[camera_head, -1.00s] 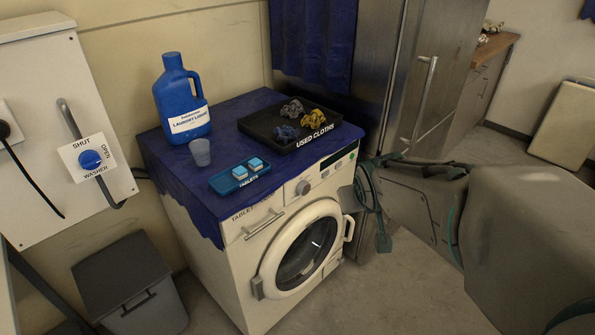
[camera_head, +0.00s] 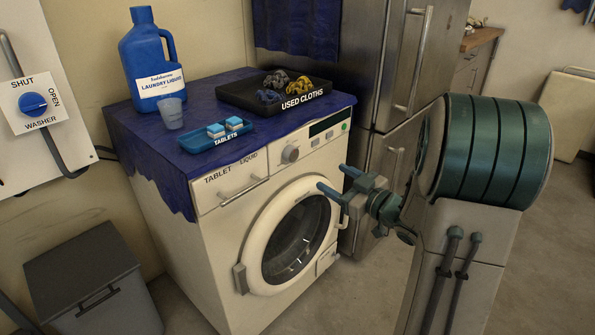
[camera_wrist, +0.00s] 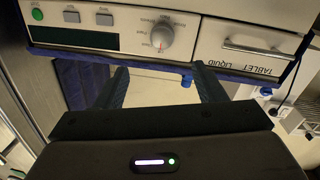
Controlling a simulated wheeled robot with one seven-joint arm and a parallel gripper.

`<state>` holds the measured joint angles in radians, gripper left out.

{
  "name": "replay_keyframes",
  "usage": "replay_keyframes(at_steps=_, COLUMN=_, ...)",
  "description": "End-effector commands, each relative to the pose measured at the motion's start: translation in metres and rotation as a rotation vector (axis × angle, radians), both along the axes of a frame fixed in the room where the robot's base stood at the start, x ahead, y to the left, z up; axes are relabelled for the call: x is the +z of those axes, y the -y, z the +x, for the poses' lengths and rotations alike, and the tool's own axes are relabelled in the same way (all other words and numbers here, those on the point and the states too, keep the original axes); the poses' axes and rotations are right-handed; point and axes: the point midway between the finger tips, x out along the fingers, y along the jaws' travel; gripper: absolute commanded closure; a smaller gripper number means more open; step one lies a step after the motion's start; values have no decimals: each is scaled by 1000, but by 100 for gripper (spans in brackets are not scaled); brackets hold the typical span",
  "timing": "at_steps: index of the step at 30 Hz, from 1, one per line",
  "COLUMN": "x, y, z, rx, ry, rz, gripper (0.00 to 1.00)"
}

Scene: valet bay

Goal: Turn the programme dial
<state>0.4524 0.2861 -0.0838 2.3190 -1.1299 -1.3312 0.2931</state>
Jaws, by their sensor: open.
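The programme dial (camera_head: 290,154) is a round silver-grey knob on the upper front panel of the white washing machine (camera_head: 218,240), between the detergent drawer and the dark display. In the wrist view the dial (camera_wrist: 162,37) appears upside down, with a red mark and small lettering around it. My gripper (camera_head: 333,178) is open and empty. It is in front of the machine, right of and a little below the dial in the head view. In the wrist view its two fingers (camera_wrist: 160,82) point towards the panel, apart from the dial.
The drawer (camera_head: 230,191), round door (camera_head: 300,238) and green button (camera_head: 344,126) are close by. On the blue-covered top stand a laundry liquid jug (camera_head: 152,70), a cup (camera_head: 171,114), a tablet tray (camera_head: 193,144) and a cloth tray (camera_head: 230,97). A bin (camera_head: 90,290) stands left.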

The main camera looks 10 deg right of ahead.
Motion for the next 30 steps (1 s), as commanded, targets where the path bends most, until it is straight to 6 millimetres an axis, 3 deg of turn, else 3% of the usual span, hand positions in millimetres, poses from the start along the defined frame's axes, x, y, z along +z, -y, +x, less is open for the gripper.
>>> replay_keyframes(at_steps=8, x=-3, y=-17, z=22, rx=22, ry=10, rz=10, gripper=37)
replay_keyframes(at_steps=21, x=-3, y=-63, z=97, rx=18, ry=9, rz=9, gripper=37)
replay_keyframes(at_steps=30, x=-1, y=-73, z=116, rx=15, ry=9, rz=9, gripper=37)
